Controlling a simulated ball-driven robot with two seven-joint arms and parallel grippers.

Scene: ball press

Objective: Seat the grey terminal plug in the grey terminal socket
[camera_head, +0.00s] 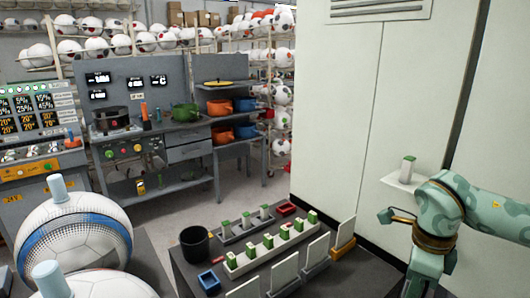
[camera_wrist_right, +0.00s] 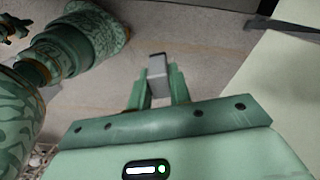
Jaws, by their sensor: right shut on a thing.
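My right gripper (camera_wrist_right: 157,82) is shut on a small grey block, the grey terminal plug (camera_wrist_right: 157,68), which stands up between its green fingers in the right wrist view. Pale floor lies behind it. In the head view my right arm (camera_head: 440,222) is at the right, by the pale cabinet; I cannot clearly make out its fingertips there. A pale block with a green top (camera_head: 408,168) shows beside the arm on a white ledge (camera_head: 400,183). I cannot tell which piece is the grey terminal socket. My left gripper does not show clearly in either view.
On the dark table (camera_head: 185,272) stand a grey rail (camera_head: 232,239) and a white rail (camera_head: 255,258) with green-topped blocks, several upright panels (camera_head: 316,253), a black cup (camera_head: 195,243), a red tray (camera_head: 286,208) and a blue tray (camera_head: 208,281). Large balls (camera_head: 75,235) stand left. The tall cabinet (camera_head: 345,120) borders the right.

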